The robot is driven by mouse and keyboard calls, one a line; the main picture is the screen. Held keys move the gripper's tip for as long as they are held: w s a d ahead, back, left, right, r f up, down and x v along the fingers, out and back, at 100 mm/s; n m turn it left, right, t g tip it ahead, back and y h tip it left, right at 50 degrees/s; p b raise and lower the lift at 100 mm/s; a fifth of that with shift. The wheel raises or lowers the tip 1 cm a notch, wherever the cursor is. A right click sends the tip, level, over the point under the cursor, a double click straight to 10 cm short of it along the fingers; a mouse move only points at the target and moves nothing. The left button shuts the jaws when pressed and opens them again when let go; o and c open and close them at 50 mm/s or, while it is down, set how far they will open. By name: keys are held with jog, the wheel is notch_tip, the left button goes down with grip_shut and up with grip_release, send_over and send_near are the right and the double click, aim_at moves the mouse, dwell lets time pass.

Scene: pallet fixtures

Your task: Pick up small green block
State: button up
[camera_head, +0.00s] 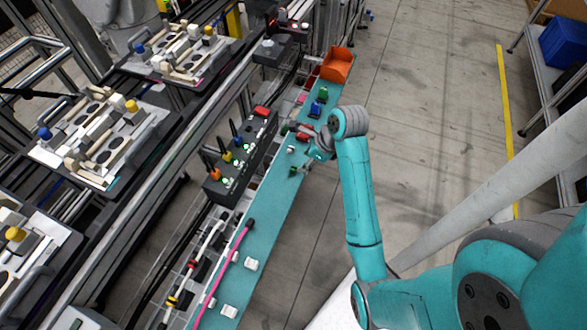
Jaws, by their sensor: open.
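A small green block (322,93) lies on the teal bench top (262,200), near its far end and just beyond a blue block (315,110). My gripper (291,129) is over the bench, nearer than these blocks. It is open, and I see nothing held between its fingers. The fingers are small and partly lost against the dark parts behind them. A dark greenish piece (296,170) shows just below my wrist; I cannot tell exactly what it is.
An orange bin (337,65) stands at the bench's far end. A dark control box (240,155) with knobs and lit buttons borders the bench on the left. White pieces (251,264) and a pink cable (222,270) lie nearer. Open floor is to the right.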

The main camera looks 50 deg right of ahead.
send_over(294, 168)
jog(key=s, duration=0.3)
jog(key=f, duration=0.4)
jog(key=shift+w+d+m, duration=0.1)
jog(key=shift+d+m, duration=0.25)
jog(key=shift+m, duration=0.05)
jog(key=shift+w+x, duration=0.15)
jog(key=shift+x, duration=1.2)
jog(key=shift+w+x, duration=0.1)
jog(key=shift+x, duration=1.25)
jog(key=shift+r, duration=0.15)
jog(key=c, duration=0.8)
